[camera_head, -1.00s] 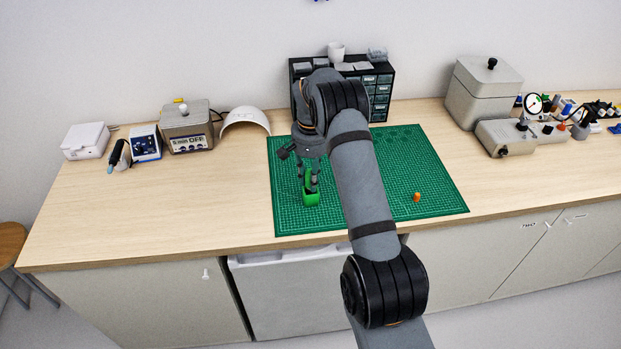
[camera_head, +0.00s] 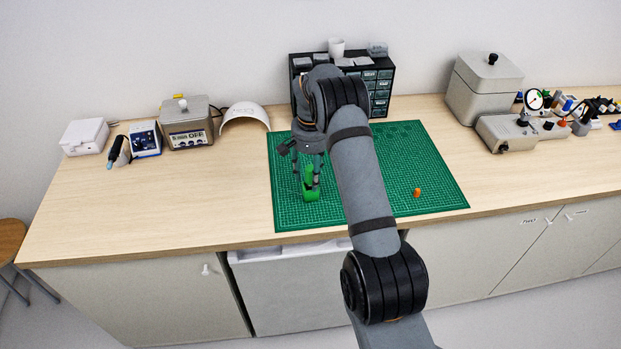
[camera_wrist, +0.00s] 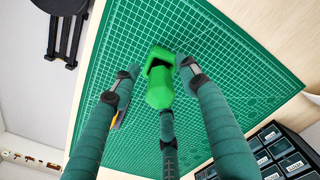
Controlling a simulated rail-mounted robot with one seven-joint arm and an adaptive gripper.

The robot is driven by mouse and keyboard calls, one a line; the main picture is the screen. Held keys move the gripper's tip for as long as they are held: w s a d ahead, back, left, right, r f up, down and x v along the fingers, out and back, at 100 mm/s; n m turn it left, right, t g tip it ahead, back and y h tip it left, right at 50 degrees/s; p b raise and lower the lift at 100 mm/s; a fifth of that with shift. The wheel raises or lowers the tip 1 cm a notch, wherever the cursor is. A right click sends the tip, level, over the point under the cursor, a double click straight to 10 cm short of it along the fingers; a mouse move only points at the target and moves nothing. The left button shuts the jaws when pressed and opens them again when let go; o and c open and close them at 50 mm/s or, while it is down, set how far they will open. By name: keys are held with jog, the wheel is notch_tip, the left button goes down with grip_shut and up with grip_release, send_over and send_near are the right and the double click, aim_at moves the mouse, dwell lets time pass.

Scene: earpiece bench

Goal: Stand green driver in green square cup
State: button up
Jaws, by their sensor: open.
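The green square cup (camera_head: 311,197) stands on the green mat, below my gripper. It also shows in the wrist view (camera_wrist: 162,54), with a dark opening. The green driver (camera_head: 308,172) stands roughly upright, and its thick handle (camera_wrist: 159,88) points at the wrist camera. Its lower end appears to go into the cup; the inside is hidden. My gripper (camera_head: 307,182) is over the cup with its fingers open around the driver. In the wrist view the fingers (camera_wrist: 160,82) are spread, with gaps beside the handle.
A small orange piece (camera_head: 417,192) lies on the cutting mat (camera_head: 430,170) to the right. A black drawer cabinet (camera_head: 381,92) stands behind the mat. A white curved shell (camera_head: 245,117) and grey devices are to the left. The mat's front left is clear.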

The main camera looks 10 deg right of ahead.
jog(key=shift+r, duration=0.1)
notch_tip(320, 180, up, 12)
jog(key=shift+f, duration=0.1)
dwell(0.4)
notch_tip(320, 180, down, 12)
jog(key=shift+r, duration=0.1)
dwell(0.6)
jog(key=shift+r, duration=0.1)
